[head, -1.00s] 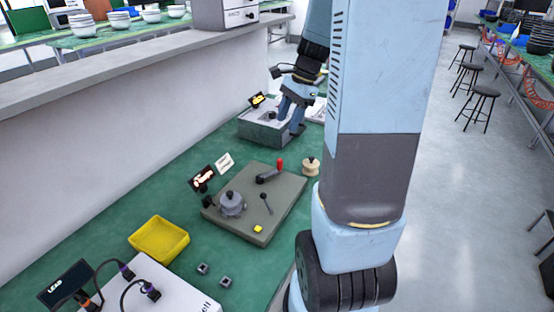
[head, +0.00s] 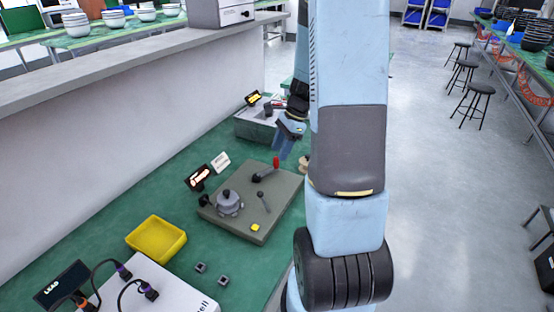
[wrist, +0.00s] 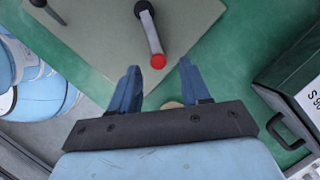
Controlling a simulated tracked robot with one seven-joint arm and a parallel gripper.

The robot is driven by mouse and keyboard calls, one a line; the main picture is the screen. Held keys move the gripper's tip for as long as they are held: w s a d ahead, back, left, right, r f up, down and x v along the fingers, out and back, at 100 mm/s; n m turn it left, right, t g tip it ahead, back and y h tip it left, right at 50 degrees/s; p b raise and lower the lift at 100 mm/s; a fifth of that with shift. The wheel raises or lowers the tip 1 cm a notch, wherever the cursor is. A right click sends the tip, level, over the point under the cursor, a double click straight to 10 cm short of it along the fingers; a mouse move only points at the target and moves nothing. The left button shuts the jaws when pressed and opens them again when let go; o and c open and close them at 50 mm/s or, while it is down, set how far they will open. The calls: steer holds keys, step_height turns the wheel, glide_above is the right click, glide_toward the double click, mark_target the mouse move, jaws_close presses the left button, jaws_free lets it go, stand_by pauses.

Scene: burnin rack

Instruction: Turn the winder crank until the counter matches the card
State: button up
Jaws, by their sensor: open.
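The winder is a grey-green plate (head: 275,213) on the green bench, with a grey drum (head: 229,201). Its crank (head: 263,175) has a red-tipped handle (head: 276,162), which also shows in the wrist view (wrist: 158,61). The counter (head: 200,178) is a dark display with glowing digits too small to read. The white card (head: 220,162) stands beside it, its print unreadable. My gripper (head: 283,152) is open and empty, just above and behind the handle. In the wrist view the red tip appears between the fingertips (wrist: 160,68); I cannot tell whether it is at their depth.
A small lever (head: 263,201) and a yellow button (head: 255,227) are on the plate. A grey box (head: 250,127) stands behind it. A cream spool (head: 304,163) is partly hidden by my arm. A yellow tray (head: 157,238) and two small grey blocks (head: 201,267) lie in front.

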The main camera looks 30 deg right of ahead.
mark_target(276, 159)
steer(key=shift+x, duration=2.3)
steer(key=shift+c, duration=0.3)
jaws_close()
